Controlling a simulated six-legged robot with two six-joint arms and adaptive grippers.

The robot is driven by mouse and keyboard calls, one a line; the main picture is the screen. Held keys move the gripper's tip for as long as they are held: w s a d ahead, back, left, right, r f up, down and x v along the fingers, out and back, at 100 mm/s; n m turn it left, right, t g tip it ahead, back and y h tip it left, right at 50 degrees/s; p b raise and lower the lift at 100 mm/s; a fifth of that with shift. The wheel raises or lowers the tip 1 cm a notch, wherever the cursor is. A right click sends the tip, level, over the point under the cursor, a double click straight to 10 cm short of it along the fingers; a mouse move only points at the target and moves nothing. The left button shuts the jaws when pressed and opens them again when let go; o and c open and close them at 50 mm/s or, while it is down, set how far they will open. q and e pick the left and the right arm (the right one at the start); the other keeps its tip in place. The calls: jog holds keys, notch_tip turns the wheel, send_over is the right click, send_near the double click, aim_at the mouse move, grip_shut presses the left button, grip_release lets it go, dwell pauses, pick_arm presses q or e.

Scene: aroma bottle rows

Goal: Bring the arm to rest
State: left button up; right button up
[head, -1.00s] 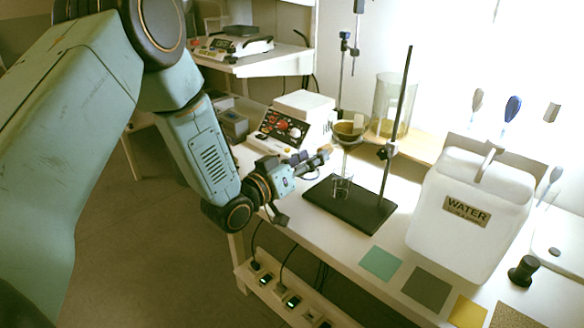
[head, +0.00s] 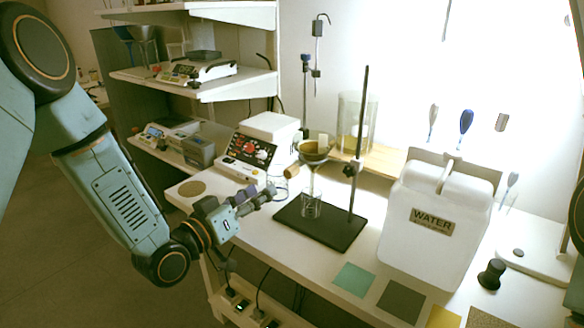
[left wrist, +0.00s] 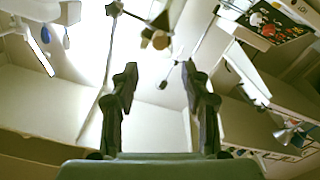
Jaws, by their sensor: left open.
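My left arm comes in from the left in the head view, its teal links bent down and then forward. My left gripper (head: 262,192) is over the left part of the bench, left of the black stand base. Its jaws are open and nothing is between them. In the left wrist view the two dark fingers (left wrist: 158,78) stand apart with empty space between them. A piece of my right arm shows at the right edge of the head view; its gripper is out of the picture.
A black stand (head: 330,226) with a rod, funnel (head: 314,158) and small glass is right of the gripper. A white device (head: 268,135) stands behind. A white water canister (head: 434,212) is on the right. Coloured squares, including a green one (head: 354,280), lie near the front edge.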

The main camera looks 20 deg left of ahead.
pick_arm(q)
jog(key=shift+f, duration=0.1)
jog(key=s+f+g+y, duration=0.2)
jog(key=s+f+g, duration=0.3)
jog(key=f, duration=0.4)
jog(key=s+f+g+y, duration=0.25)
jog(key=s+f, duration=0.35)
jog(key=f, duration=0.3)
jog(key=s+f+g+y, duration=0.1)
jog(key=s+f+g, duration=0.3)
jog(key=s, duration=0.9)
jog(key=s+f+g, duration=0.5)
jog(key=s+f, duration=0.1)
jog(key=s, duration=0.6)
jog(key=shift+s+d+f+y, duration=0.2)
jog(key=shift+s+f+y, duration=0.1)
jog(key=shift+s+y, duration=0.05)
jog(key=shift+g, duration=0.25)
